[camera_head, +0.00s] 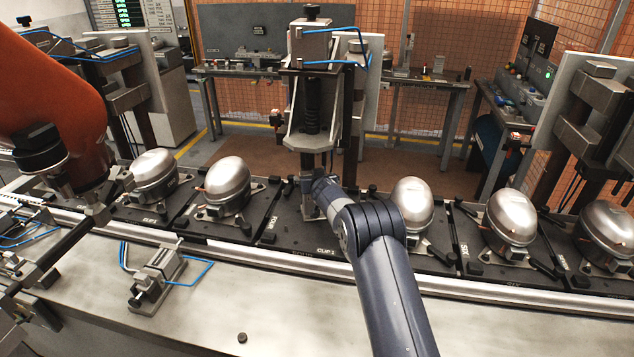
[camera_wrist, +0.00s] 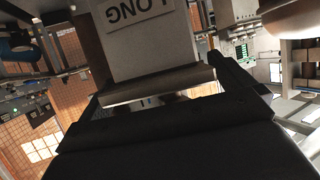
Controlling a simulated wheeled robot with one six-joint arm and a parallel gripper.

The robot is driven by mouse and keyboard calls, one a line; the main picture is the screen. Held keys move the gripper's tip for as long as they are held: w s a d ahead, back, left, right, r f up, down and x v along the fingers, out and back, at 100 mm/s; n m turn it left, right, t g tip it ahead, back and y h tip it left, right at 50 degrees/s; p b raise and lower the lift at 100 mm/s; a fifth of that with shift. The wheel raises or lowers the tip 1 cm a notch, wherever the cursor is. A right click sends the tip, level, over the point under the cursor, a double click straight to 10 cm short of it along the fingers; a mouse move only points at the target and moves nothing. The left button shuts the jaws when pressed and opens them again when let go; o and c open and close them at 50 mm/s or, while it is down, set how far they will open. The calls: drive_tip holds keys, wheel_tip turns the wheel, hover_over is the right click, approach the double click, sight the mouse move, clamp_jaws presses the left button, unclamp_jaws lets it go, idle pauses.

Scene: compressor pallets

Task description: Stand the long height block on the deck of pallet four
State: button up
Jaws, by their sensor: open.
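The long height block (camera_wrist: 150,50) is a grey upright block marked LONG, close in front of the wrist camera. In the head view the block (camera_head: 307,200) shows as a narrow grey piece, apparently upright on the dark deck of the middle pallet (camera_head: 290,236), which carries no compressor. I take this to be pallet four; its label is small. My gripper (camera_head: 318,188) is at the block, on its near right side, and partly hides it. Its jaws are open, with dark fingers near the block's lower end in the wrist view. Whether they touch it cannot be told.
A press column (camera_head: 312,100) hangs just above the block. Silver compressors stand on the neighbouring pallets, one (camera_head: 228,186) to the left and one (camera_head: 412,204) to the right. A small clamp fixture (camera_head: 158,274) sits on the front bench. An orange arm (camera_head: 50,95) is at left.

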drive_tip(key=shift+f+b+v, duration=0.2)
drive_tip(key=shift+b+v, duration=1.2)
drive_tip(key=shift+b, duration=1)
drive_tip(key=b+v, duration=0.5)
drive_tip(key=v, duration=0.4)
drive_tip(key=shift+r+b, duration=0.25)
drive_tip(key=shift+b, duration=0.1)
